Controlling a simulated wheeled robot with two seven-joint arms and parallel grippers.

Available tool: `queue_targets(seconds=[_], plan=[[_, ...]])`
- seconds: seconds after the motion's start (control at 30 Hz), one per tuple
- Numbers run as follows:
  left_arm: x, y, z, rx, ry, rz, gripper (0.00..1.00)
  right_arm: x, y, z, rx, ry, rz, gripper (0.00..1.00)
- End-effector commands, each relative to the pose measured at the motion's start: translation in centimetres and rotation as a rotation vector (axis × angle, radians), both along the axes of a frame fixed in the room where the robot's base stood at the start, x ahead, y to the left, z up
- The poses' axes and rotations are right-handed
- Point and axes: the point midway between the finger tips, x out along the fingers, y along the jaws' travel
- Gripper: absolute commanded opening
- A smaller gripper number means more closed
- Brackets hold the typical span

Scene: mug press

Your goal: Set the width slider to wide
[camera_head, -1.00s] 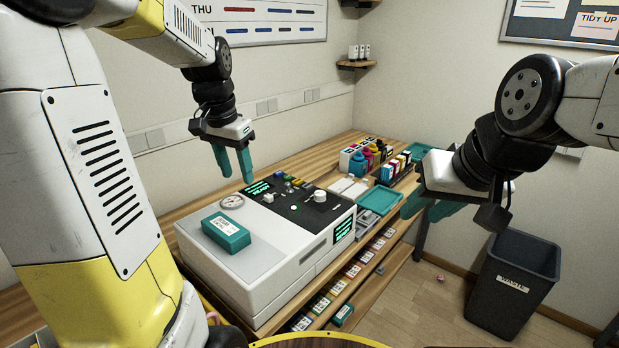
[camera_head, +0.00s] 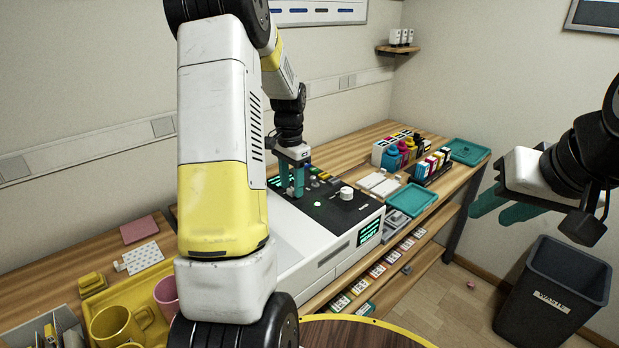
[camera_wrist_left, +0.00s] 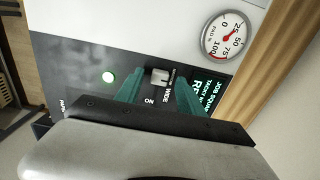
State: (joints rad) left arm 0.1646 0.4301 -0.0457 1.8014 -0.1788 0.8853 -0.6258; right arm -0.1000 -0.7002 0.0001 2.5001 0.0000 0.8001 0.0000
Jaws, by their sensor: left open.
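The white press (camera_head: 312,236) stands on the wooden bench with a dark control panel. In the left wrist view a small pale slider knob (camera_wrist_left: 160,77) sits on the dark panel (camera_wrist_left: 85,75), beside lettering that includes WIDE. My left gripper (camera_wrist_left: 158,92) is open, with one teal finger on each side of the knob; contact cannot be told. In the head view my left gripper (camera_head: 292,180) is down at the panel and hides the slider. My right gripper (camera_head: 504,206) is open and empty, in the air at the right.
A white round knob (camera_head: 346,193) stands on the panel to the right of my left gripper. Ink bottles (camera_head: 396,155), teal trays (camera_head: 412,200) and a yellow mug (camera_head: 117,326) are on the bench.

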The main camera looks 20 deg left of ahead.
Motion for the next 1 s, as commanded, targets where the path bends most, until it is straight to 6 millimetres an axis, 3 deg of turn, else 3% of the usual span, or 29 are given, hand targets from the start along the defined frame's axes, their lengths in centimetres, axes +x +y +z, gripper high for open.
queue_targets(seconds=[0.33,0.57,1.0], plan=[[-0.02,-0.02,-0.6,0.0,0.0,0.0,0.45,0.0,0.0,0.0,0.0,0.0,0.0,0.35],[-0.01,-0.04,-0.57,-0.001,-0.001,0.0,0.0,0.0,0.0,0.0,0.0,0.0,0.0,0.35],[0.01,-0.03,-0.53,-0.001,-0.001,0.0,0.0,0.0,0.0,0.0,0.0,0.0,0.0,0.35]])
